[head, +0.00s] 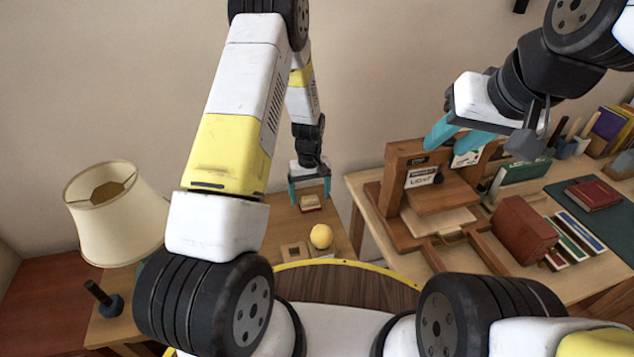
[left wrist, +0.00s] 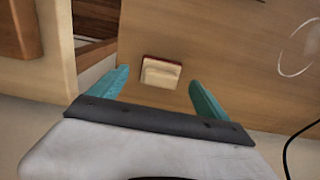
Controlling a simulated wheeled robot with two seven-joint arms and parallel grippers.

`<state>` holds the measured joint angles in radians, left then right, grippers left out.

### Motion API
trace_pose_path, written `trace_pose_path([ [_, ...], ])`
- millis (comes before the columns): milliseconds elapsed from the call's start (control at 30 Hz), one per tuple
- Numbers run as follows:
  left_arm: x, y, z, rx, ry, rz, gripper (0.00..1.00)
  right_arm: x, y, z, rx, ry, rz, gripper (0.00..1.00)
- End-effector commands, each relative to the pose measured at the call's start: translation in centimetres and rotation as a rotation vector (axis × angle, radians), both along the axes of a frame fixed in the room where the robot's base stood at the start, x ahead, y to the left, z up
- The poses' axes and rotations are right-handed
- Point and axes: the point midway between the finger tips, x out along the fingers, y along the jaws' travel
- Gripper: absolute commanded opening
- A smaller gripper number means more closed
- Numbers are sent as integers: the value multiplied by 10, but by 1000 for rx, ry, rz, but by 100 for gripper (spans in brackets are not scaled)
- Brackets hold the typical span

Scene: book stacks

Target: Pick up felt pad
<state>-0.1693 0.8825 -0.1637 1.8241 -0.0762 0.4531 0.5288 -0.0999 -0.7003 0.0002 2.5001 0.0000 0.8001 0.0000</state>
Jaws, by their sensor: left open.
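A small cream block with a red edge, which looks like the felt pad (head: 311,202), lies on the small wooden table. It also shows in the left wrist view (left wrist: 160,72), near the table's edge. My left gripper (head: 311,189) is open above it, pointing down. In the left wrist view, the teal fingers of my left gripper (left wrist: 158,79) are apart, one on each side of the pad in the picture. Nothing is held between them. My right gripper (head: 452,140) is up by the wooden press at the right, its teal fingers apart and empty.
A yellow ball (head: 321,236) and a small wooden frame (head: 293,252) lie nearer on the small table (head: 335,212). A lamp (head: 115,210) stands left. A wooden press (head: 395,190), a brown book block (head: 523,229) and several books fill the right desk.

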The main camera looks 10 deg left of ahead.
Motion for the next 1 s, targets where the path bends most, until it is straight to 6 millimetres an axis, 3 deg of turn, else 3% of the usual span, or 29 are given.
trace_pose_path([
  [200,0,0,-25,0,-1,0,87,0,0,0,0,0,0,36],
  [433,1,0,-26,0,-2,0,87,0,0,0,0,0,0,36],
  [767,1,0,-26,-1,-1,0,24,0,0,0,0,0,0,36],
  [800,1,0,-26,-1,-1,0,21,0,0,0,0,0,0,36],
  [1000,1,0,-25,0,-2,0,21,0,0,0,0,0,0,36],
])
